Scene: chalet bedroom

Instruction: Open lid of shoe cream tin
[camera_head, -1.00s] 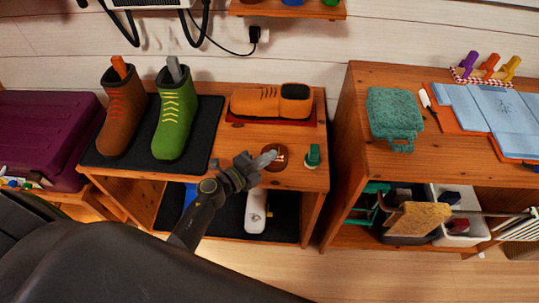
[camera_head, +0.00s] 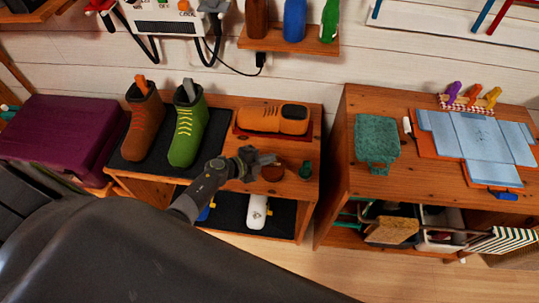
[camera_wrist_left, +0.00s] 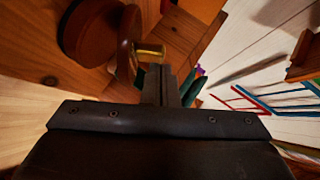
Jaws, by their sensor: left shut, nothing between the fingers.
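The brown, round shoe cream tin (camera_head: 272,173) sits near the front of the wooden bench top, in the head view. In the left wrist view the tin (camera_wrist_left: 88,32) is at the upper left. A brown disc-like part (camera_wrist_left: 126,42), seen nearly edge-on with a brass-coloured knob (camera_wrist_left: 150,50), stands at an angle to it and looks like the raised lid. My left gripper (camera_head: 267,159) is at the tin's upper edge, shut and empty. In the wrist view its fingertips (camera_wrist_left: 160,72) are close beside the knob; contact cannot be told. My right gripper is not in view.
A small green item (camera_head: 305,169) stands just right of the tin. A brown boot (camera_head: 142,125) and a green boot (camera_head: 186,130) stand left on a dark mat. Another wooden bench (camera_head: 345,140) is at right.

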